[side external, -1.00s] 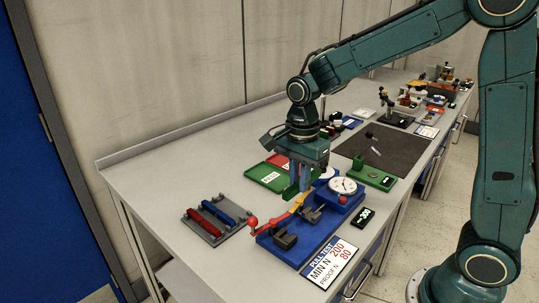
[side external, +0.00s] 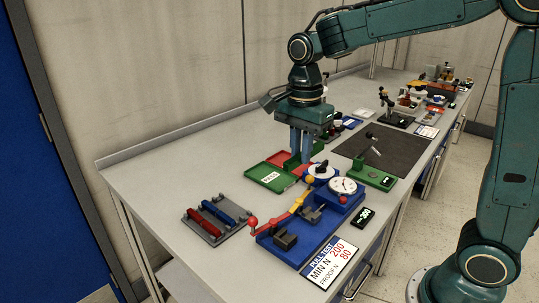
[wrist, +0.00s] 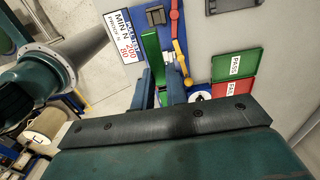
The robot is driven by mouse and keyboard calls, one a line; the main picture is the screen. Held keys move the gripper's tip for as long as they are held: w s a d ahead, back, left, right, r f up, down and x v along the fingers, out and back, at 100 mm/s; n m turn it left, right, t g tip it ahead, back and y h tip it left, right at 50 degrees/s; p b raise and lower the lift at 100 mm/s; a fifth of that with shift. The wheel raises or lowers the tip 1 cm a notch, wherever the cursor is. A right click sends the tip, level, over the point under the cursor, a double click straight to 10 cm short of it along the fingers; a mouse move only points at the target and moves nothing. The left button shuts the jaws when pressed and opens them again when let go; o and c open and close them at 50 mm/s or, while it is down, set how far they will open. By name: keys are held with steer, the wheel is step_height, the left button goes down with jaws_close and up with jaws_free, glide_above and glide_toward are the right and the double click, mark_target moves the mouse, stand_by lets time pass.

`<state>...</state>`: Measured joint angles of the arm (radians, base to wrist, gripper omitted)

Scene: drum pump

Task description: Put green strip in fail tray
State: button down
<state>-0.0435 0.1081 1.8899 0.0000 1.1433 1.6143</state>
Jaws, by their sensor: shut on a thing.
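My gripper (side external: 303,158) is shut on the green strip (wrist: 152,55), which shows between and beyond the fingers in the wrist view. In the side view part of the green strip (side external: 292,163) shows by the fingertips, above the bench near the trays. The red fail tray (wrist: 222,90) lies at the lower right of the wrist view. It also shows behind the fingers in the side view (side external: 277,158), partly hidden by the gripper and strip. Whether the strip touches anything is unclear.
The green pass tray (side external: 265,178) lies beside the fail tray. The blue pull tester (side external: 298,238), with a dial gauge (side external: 343,186) and red-yellow lever (side external: 285,216), stands in front. A grey rack (side external: 218,222) with red and blue strips is at left.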

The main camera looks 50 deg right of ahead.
steer(key=shift+r, duration=0.1)
steer(key=shift+r, duration=1.4)
steer(key=w+d+f+n, duration=0.3)
steer(key=w+d+n, duration=0.25)
steer(key=w, duration=0.25)
steer(key=w+d+f+n, duration=0.4)
steer(key=w+d, duration=0.3)
steer(key=w+d+f+n, duration=0.3)
steer(key=d+f+n, duration=0.1)
steer(key=d+f, duration=0.2)
steer(key=w+d+f+n, duration=0.3)
steer(key=d+f, duration=0.3)
steer(key=d, duration=0.3)
steer(key=shift+w+n, duration=0.25)
steer(key=shift+n, duration=0.5)
steer(key=shift+f, duration=0.1)
